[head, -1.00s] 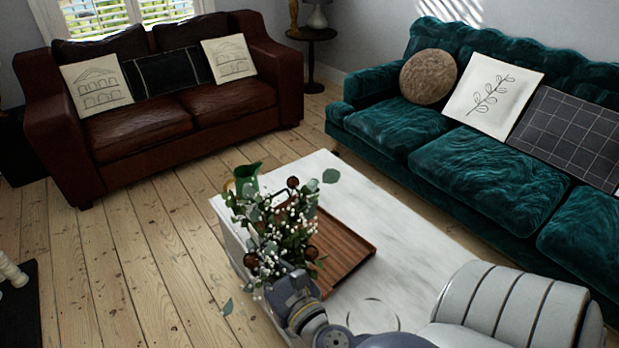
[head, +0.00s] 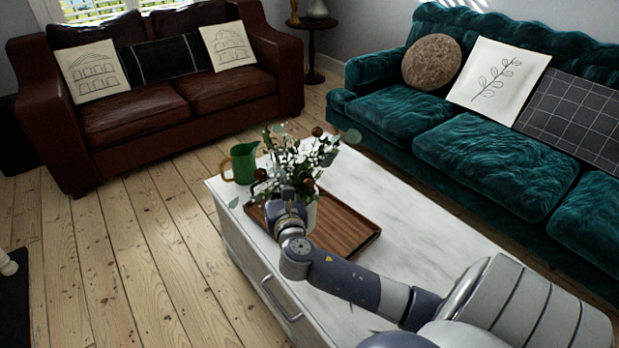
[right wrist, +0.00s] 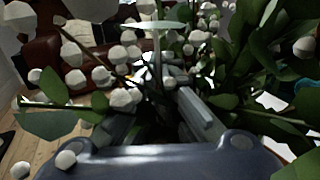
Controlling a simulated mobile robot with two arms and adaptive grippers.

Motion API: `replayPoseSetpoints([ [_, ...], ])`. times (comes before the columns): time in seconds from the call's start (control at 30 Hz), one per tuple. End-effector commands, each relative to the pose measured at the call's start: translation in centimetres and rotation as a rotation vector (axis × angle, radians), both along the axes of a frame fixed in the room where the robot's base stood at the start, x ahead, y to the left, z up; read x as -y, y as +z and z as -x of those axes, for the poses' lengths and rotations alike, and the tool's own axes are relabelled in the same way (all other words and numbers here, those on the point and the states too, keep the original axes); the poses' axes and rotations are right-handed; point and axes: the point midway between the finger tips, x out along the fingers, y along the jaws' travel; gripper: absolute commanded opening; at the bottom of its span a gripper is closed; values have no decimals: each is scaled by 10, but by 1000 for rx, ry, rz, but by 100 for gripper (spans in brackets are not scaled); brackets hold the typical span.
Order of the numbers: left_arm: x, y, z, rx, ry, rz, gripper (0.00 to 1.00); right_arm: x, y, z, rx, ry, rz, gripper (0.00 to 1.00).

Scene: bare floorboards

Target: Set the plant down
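The plant (head: 318,157), green leaves with small white blooms and brown round heads, stands in a pale pot (head: 311,215) over the wooden tray (head: 347,238) on the white coffee table. My right gripper (head: 289,198) is at the plant's near side, shut on it. In the right wrist view, leaves and white blooms (right wrist: 125,97) crowd around the gripper fingers (right wrist: 168,85) and hide most of the grip. The pot is partly behind the gripper, and I cannot tell whether its base touches the tray. My left gripper is not in view.
A green jug (head: 243,163) stands close behind and left of the plant. The white coffee table (head: 405,213) has bare room right of the tray. A teal sofa (head: 480,160) is to the right, a brown leather sofa (head: 140,125) at the back left.

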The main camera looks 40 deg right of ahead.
Motion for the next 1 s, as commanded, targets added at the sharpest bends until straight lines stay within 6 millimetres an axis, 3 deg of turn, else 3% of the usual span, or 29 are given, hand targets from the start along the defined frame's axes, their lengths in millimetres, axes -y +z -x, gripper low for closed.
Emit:
replayPoseSetpoints([
  [0.27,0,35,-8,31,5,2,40,48,-9,-29,12,-112,8,0],
  [0.6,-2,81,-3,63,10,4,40,99,-17,-54,11,-234,8,0],
  [0.8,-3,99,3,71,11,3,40,116,-18,-61,9,-275,8,0],
  [1.0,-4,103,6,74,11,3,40,122,-28,-63,6,-289,8,0],
])
